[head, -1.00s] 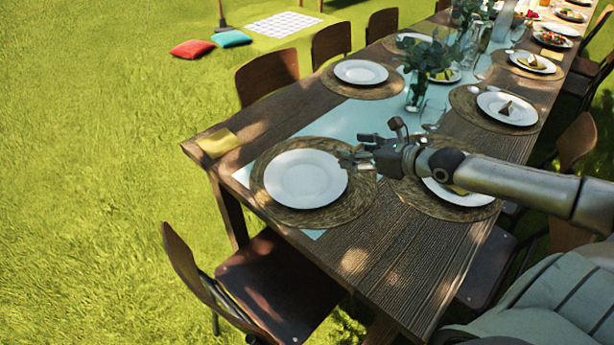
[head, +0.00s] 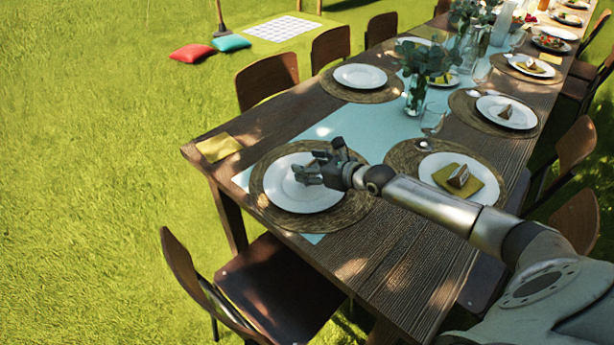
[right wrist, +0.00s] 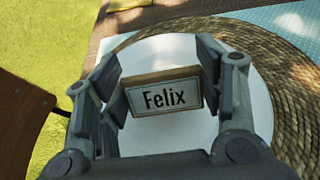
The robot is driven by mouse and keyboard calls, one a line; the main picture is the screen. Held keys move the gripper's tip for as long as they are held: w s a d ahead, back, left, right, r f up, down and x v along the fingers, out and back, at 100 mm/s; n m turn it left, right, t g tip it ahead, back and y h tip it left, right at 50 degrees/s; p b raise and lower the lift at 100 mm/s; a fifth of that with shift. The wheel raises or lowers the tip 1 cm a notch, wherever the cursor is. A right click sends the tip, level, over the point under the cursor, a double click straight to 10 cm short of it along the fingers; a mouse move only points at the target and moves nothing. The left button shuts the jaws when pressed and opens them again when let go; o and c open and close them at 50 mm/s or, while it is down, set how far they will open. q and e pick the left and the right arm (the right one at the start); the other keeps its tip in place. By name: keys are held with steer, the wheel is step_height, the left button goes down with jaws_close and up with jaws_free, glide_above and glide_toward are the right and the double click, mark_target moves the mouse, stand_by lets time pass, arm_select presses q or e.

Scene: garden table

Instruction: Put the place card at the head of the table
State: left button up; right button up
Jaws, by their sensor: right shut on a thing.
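The place card (right wrist: 164,97) reads "Felix" and has a wooden edge. In the right wrist view it sits between the two fingers of my right gripper (right wrist: 165,95), which is shut on it. In the head view my right gripper (head: 312,172) is over the white plate (head: 297,198) at the near end of the table; the card is mostly hidden there by the fingers. The plate lies on a round woven placemat (head: 350,214). I cannot tell whether the card touches the plate. My left gripper is not in view.
A folded yellow napkin (head: 218,146) lies at the table's left corner. Another plate with a yellow napkin and a card (head: 458,176) is to the right. A glass vase with leaves (head: 416,95) stands on the blue runner. A chair (head: 275,285) stands at the near end.

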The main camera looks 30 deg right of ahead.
mark_target(313, 176)
steer(key=shift+w+a+f, duration=0.1)
steer(key=shift+w+f, duration=0.1)
steer(key=shift+f, duration=0.05)
steer(key=f, duration=0.3)
steer(key=shift+w+a+b, duration=0.2)
steer(key=shift+b, duration=0.2)
steer(key=shift+f, duration=0.35)
steer(key=shift+f, duration=0.1)
steer(key=o, duration=0.9)
